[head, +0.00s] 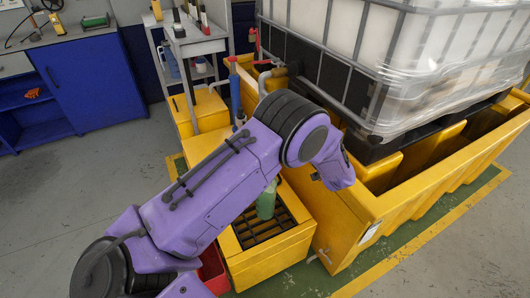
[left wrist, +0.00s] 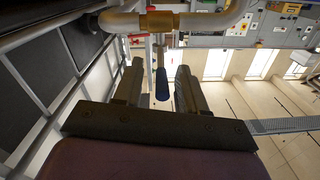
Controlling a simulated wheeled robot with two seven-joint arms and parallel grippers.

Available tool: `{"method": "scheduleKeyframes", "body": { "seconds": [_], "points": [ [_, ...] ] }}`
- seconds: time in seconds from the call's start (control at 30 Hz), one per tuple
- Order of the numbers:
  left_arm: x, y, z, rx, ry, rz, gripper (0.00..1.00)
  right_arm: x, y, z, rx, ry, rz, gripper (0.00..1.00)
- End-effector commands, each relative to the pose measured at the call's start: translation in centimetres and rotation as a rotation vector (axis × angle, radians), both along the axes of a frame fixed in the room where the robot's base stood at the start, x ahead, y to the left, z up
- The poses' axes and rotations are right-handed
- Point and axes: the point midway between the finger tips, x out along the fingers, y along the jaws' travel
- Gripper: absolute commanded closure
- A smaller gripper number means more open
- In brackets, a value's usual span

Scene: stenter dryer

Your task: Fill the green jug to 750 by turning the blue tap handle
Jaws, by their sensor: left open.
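The green jug (head: 267,203) stands on the dark grating of a yellow drip tray (head: 267,262), partly hidden behind my purple left arm. In the left wrist view, a blue handle (left wrist: 162,86) hangs below a brass valve body (left wrist: 160,21) on a pipe. My left gripper (left wrist: 159,80) is open, its two dark fingers on either side of the blue handle, with gaps visible on both sides. I cannot tell the depth between fingers and handle. In the head view my arm hides the gripper. The jug's level and any scale cannot be read. My right gripper is not in view.
A caged white IBC tank (head: 420,65) sits on a large yellow bund (head: 375,205) at the right. A grey pipe (head: 266,76) bends near my arm. A grey trolley (head: 196,42) and blue cabinet (head: 92,85) stand behind. A red container (head: 213,270) is below my arm.

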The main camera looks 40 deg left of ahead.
Motion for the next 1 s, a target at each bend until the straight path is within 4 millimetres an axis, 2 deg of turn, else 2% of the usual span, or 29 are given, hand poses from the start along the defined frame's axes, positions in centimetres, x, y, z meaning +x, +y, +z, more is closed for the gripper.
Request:
{"method": "scheduleKeyframes", "body": {
  "seconds": [0.1,0.6,1.0],
  "points": [
    [-0.6,-1.7,0.3,0.000,0.001,-0.002,0.59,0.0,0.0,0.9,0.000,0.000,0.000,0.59],
    [-3.1,-8.1,0.1,0.000,0.001,-0.001,0.59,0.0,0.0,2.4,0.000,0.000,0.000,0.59],
    [-3.5,-8.9,0.0,0.000,0.000,0.000,0.59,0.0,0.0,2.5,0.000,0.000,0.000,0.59]
  ]
}}
